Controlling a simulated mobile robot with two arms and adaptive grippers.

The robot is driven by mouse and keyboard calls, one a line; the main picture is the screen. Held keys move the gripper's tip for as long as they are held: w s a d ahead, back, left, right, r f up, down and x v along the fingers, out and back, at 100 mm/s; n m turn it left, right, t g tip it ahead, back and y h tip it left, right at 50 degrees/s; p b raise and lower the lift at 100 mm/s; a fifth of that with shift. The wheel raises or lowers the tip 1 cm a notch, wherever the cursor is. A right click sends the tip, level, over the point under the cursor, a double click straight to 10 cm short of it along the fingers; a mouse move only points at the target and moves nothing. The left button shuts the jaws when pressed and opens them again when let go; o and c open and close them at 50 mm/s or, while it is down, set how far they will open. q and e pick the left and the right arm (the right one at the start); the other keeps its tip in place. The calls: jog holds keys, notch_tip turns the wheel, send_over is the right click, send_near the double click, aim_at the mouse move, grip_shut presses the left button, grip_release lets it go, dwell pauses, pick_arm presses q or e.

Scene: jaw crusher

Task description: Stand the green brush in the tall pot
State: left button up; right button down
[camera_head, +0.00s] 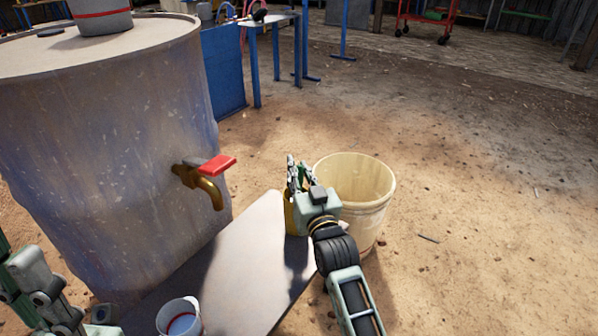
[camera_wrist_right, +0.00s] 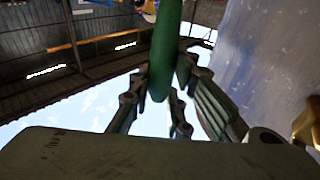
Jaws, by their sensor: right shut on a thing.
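My right gripper (camera_head: 301,178) is above the far right part of a narrow grey board beside the barrel. It is shut on the green brush, whose green handle (camera_wrist_right: 165,45) shows between the fingers in the right wrist view. In the head view the brush is mostly hidden by the gripper. A yellow upright thing (camera_head: 290,216), perhaps the tall pot, shows just below and behind the gripper, partly covered by it. I cannot tell whether the brush is inside it. My left arm is at the lower left; its fingers do not show clearly.
The grey board (camera_head: 240,265) bears a white cup (camera_head: 180,318) at its near end. A large barrel (camera_head: 100,150) with a red-handled tap (camera_head: 212,170) stands at the left. A cream bucket (camera_head: 372,215) stands on the ground close right of my right gripper. Open dirt lies further right.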

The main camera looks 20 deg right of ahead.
jog(key=c, duration=1.6)
grip_release()
jog(key=shift+o, duration=0.2)
jog(key=s+f, duration=0.1)
jog(key=s, duration=1.1)
jog(key=shift+f, duration=0.2)
